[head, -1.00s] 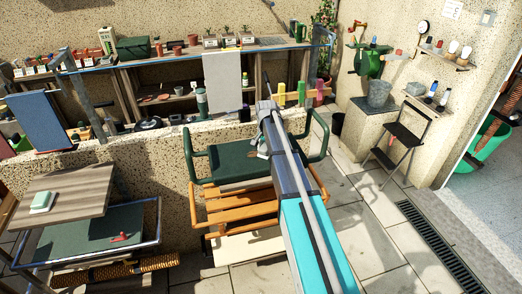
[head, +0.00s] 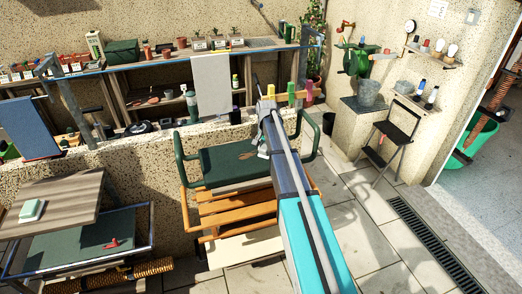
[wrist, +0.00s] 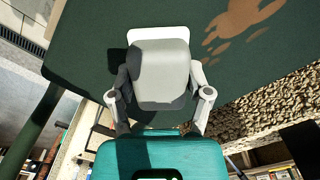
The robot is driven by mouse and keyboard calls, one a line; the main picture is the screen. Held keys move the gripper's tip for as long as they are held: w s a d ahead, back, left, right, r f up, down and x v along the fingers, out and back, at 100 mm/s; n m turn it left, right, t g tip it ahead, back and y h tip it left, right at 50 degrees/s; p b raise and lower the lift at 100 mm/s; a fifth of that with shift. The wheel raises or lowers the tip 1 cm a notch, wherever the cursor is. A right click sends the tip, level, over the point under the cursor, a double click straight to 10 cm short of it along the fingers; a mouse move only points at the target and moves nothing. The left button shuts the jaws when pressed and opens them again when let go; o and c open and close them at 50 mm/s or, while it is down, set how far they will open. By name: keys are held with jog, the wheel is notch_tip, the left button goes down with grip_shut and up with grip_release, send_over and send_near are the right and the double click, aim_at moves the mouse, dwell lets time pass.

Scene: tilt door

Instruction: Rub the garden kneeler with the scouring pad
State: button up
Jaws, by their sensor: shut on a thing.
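The garden kneeler (head: 222,161) is a dark green pad with green tube handles, standing by the low stone wall. In the wrist view its green surface (wrist: 90,50) fills the upper part, with a brown muddy smear (wrist: 238,25) to the right. My gripper (wrist: 160,92) is shut on a grey block with a white edge, which I take as the scouring pad (wrist: 160,65). The block is over the kneeler's surface, left of the smear; I cannot tell whether it touches. In the head view my gripper (head: 263,148) is over the kneeler's right part, and my arm hides some of it.
An orange slatted wooden bench (head: 235,208) is below the kneeler. A wooden tabletop (head: 60,195) at left bears a mint-green block (head: 32,210). A dark folding chair (head: 398,127) stands at right. The paved floor (head: 370,225) at right is mostly clear.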

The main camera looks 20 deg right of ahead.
aim_at(239, 159)
jog(key=shift+f, duration=0.15)
jog(key=shift+s+a, duration=0.1)
jog(key=shift+a, duration=0.1)
dwell(0.3)
jog(key=shift+a, duration=1.75)
jog(key=shift+a, duration=0.1)
jog(key=shift+a, duration=1.85)
jog(key=shift+a, duration=0.15)
jog(key=shift+a, duration=1.8)
